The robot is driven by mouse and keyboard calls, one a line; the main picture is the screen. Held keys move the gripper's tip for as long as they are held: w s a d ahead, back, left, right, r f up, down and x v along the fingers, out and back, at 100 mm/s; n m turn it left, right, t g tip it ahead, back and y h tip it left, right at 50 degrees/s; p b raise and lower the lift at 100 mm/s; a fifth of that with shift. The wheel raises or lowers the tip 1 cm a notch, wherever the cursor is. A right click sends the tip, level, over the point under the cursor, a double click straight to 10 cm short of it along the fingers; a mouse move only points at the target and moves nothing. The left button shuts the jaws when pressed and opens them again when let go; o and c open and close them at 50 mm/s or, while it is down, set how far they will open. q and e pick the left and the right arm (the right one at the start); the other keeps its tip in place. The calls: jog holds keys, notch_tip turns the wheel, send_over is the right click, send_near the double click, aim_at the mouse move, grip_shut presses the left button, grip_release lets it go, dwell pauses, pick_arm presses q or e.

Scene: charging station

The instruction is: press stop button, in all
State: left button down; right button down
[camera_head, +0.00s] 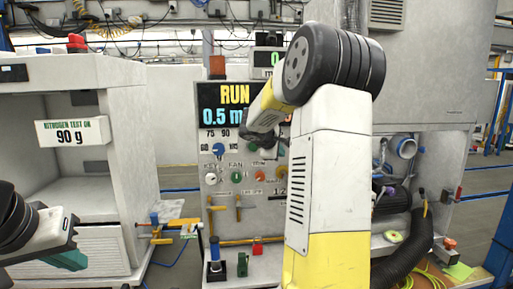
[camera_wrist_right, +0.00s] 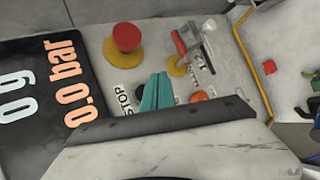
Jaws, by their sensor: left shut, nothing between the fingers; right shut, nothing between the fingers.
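The STOP label (camera_wrist_right: 123,98) shows on the control panel in the right wrist view. My right gripper (camera_wrist_right: 157,92), with teal fingertips, is shut and empty beside the label. It covers the panel just past the label, so the stop button is not clearly seen and I cannot tell contact. In the head view my right gripper (camera_head: 262,140) is in front of the panel (camera_head: 213,178), largely blocked by my arm. The display (camera_head: 233,95) reads RUN. My left gripper (camera_head: 68,258) is shut and empty at the lower left, away from the panel.
A red mushroom button (camera_wrist_right: 127,38), a red-handled lever (camera_wrist_right: 186,42) and an orange round part (camera_wrist_right: 199,97) are close to my right gripper. A blue knob (camera_head: 219,149) and yellow handles (camera_head: 238,208) sit on the panel. A white cabinet (camera_head: 120,130) stands left.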

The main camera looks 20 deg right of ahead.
jog(key=shift+w+d, duration=0.2)
jog(key=shift+w, duration=0.65)
jog(key=shift+w+d, duration=0.2)
jog(key=shift+w, duration=0.65)
jog(key=shift+w+d, duration=0.2)
jog(key=shift+w, duration=0.65)
jog(key=shift+w+d, duration=0.1)
jog(key=shift+w, duration=0.25)
jog(key=shift+w+d, duration=0.1)
jog(key=shift+w, duration=0.4)
dwell(0.6)
jog(key=shift+s, duration=0.1)
jog(key=shift+s+a, duration=0.25)
jog(key=shift+s, duration=0.55)
jog(key=shift+s+a, duration=0.2)
jog(key=shift+s, duration=0.6)
jog(key=shift+s+a, duration=0.15)
jog(key=shift+s, duration=0.7)
jog(key=shift+s+a, duration=0.2)
jog(key=shift+s, duration=0.6)
